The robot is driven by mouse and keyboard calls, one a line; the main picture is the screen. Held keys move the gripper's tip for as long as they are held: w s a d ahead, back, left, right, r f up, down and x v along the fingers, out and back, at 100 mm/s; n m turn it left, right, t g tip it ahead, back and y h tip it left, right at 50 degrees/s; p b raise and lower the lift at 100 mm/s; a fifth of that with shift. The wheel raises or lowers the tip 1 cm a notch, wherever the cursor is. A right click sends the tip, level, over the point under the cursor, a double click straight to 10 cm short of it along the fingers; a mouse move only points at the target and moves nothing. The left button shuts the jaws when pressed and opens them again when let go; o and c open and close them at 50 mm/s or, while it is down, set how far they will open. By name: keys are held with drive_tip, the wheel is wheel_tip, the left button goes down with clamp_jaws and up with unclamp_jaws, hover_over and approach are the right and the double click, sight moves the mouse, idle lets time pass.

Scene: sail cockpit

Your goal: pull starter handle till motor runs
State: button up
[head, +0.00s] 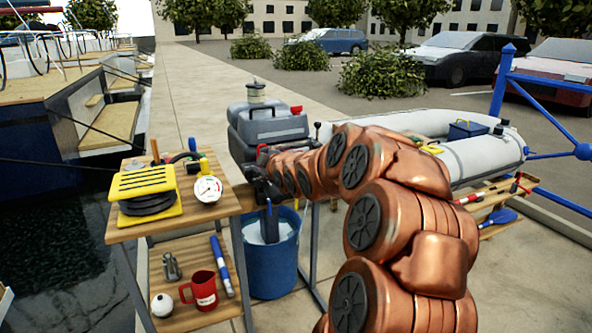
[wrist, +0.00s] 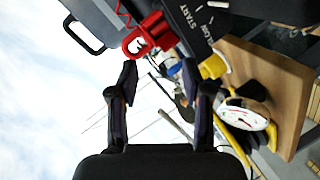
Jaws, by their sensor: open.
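The grey outboard motor (head: 270,128) stands on a frame above a blue bucket (head: 268,265). My gripper (head: 262,178) is at the near side of the motor, partly hidden by my copper arm. In the wrist view my gripper (wrist: 161,82) is open, with nothing between its fingers. A red part (wrist: 150,37) with a coiled red cord sits just beyond the fingertips, apart from them. Beside it is a dark surface marked START (wrist: 185,20). A dark loop handle (wrist: 85,38) shows at upper left. I cannot tell which part is the starter handle.
A wooden bench (head: 125,230) on the left holds a yellow foot pump (head: 146,190) and a gauge (head: 208,189). A red jug (head: 200,289) is on its lower shelf. A grey inflatable boat (head: 480,150) lies behind my arm. Water and a moored boat are at far left.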

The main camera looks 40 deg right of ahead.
drive_tip(key=d+f+n+t+h+b, duration=0.2)
drive_tip(key=d+t+b, duration=0.15)
drive_tip(key=d, duration=0.65)
drive_tip(key=n+t+b, duration=0.1)
drive_tip(key=n+b, duration=0.1)
drive_tip(key=n, duration=0.2)
approach(296, 150)
drive_tip(key=w+d+f, duration=0.1)
drive_tip(key=w, duration=0.2)
drive_tip(key=shift+x, duration=3.8)
drive_tip(key=shift+s+d+r, duration=0.1)
drive_tip(key=shift+d+r, duration=0.05)
drive_tip(key=shift+r, duration=0.05)
drive_tip(key=shift+c, duration=0.4)
clamp_jaws()
